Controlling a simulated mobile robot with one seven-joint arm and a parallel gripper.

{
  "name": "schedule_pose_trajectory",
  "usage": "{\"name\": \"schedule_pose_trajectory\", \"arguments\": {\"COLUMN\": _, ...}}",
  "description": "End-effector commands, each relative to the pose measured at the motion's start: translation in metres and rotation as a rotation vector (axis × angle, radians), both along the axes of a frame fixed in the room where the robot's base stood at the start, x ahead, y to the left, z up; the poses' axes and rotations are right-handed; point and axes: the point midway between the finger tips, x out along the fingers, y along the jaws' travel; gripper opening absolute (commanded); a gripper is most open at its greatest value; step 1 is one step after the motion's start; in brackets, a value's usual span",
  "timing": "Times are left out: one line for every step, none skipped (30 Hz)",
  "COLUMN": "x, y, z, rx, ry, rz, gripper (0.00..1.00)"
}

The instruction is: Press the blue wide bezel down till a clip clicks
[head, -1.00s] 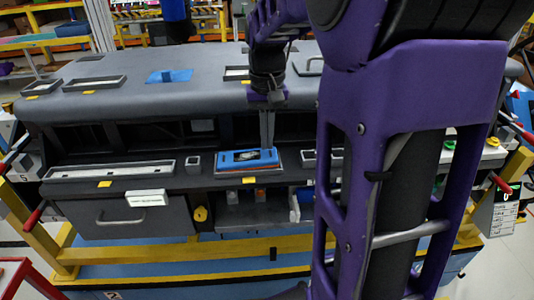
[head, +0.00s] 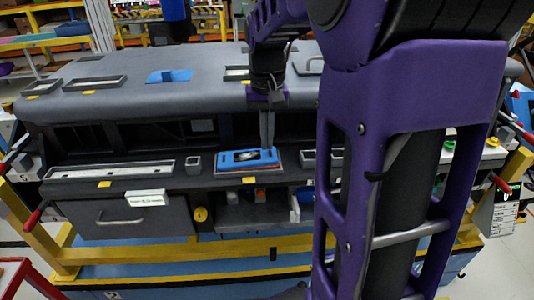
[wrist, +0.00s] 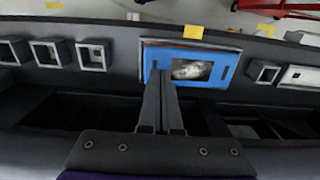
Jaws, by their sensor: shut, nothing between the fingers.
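The blue wide bezel (head: 234,161) lies in a rectangular frame on the lower ledge of the grey dashboard. In the wrist view the fingertips (wrist: 161,77) overlap the bezel's left part. I cannot tell whether they touch it. The clips are not visible.
A yellow tag (wrist: 193,32) sits by the bezel's frame. Small square frames (wrist: 92,55) line the ledge on either side. A blue piece (head: 169,76) sits on the dashboard top. A grey drawer (head: 125,217) is below left. Dark open recesses lie behind the ledge.

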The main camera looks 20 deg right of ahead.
Motion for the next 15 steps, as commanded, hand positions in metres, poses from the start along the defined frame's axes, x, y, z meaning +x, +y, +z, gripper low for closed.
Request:
{"name": "schedule_pose_trajectory", "arguments": {"x": 0.0000, "y": 0.0000, "z": 0.0000, "rx": 0.000, "ry": 0.000, "rz": 0.000, "gripper": 0.00}}
{"name": "schedule_pose_trajectory", "arguments": {"x": 0.0000, "y": 0.0000, "z": 0.0000, "rx": 0.000, "ry": 0.000, "rz": 0.000, "gripper": 0.00}}
{"name": "schedule_pose_trajectory", "arguments": {"x": 0.0000, "y": 0.0000, "z": 0.0000, "rx": 0.000, "ry": 0.000, "rz": 0.000, "gripper": 0.00}}
{"name": "schedule_pose_trajectory", "arguments": {"x": 0.0000, "y": 0.0000, "z": 0.0000, "rx": 0.000, "ry": 0.000, "rz": 0.000, "gripper": 0.00}}
{"name": "schedule_pose_trajectory", "arguments": {"x": 0.0000, "y": 0.0000, "z": 0.0000, "rx": 0.000, "ry": 0.000, "rz": 0.000, "gripper": 0.00}}
{"name": "schedule_pose_trajectory", "arguments": {"x": 0.0000, "y": 0.0000, "z": -0.0001, "rx": 0.000, "ry": 0.000, "rz": 0.000, "gripper": 0.00}}
{"name": "schedule_pose_trajectory", "arguments": {"x": 0.0000, "y": 0.0000, "z": -0.0003, "rx": 0.000, "ry": 0.000, "rz": 0.000, "gripper": 0.00}}
{"name": "schedule_pose_trajectory", "arguments": {"x": 0.0000, "y": 0.0000, "z": -0.0005, "rx": 0.000, "ry": 0.000, "rz": 0.000, "gripper": 0.00}}
{"name": "schedule_pose_trajectory", "arguments": {"x": 0.0000, "y": 0.0000, "z": -0.0009, "rx": 0.000, "ry": 0.000, "rz": 0.000, "gripper": 0.00}}
{"name": "schedule_pose_trajectory", "arguments": {"x": 0.0000, "y": 0.0000, "z": -0.0012, "rx": 0.000, "ry": 0.000, "rz": 0.000, "gripper": 0.00}}
{"name": "schedule_pose_trajectory", "arguments": {"x": 0.0000, "y": 0.0000, "z": -0.0016, "rx": 0.000, "ry": 0.000, "rz": 0.000, "gripper": 0.00}}
{"name": "schedule_pose_trajectory", "arguments": {"x": 0.0000, "y": 0.0000, "z": -0.0022, "rx": 0.000, "ry": 0.000, "rz": 0.000, "gripper": 0.00}}
{"name": "schedule_pose_trajectory", "arguments": {"x": 0.0000, "y": 0.0000, "z": -0.0026, "rx": 0.000, "ry": 0.000, "rz": 0.000, "gripper": 0.00}}
{"name": "schedule_pose_trajectory", "arguments": {"x": 0.0000, "y": 0.0000, "z": -0.0031, "rx": 0.000, "ry": 0.000, "rz": 0.000, "gripper": 0.00}}
{"name": "schedule_pose_trajectory", "arguments": {"x": 0.0000, "y": 0.0000, "z": -0.0037, "rx": 0.000, "ry": 0.000, "rz": 0.000, "gripper": 0.00}}
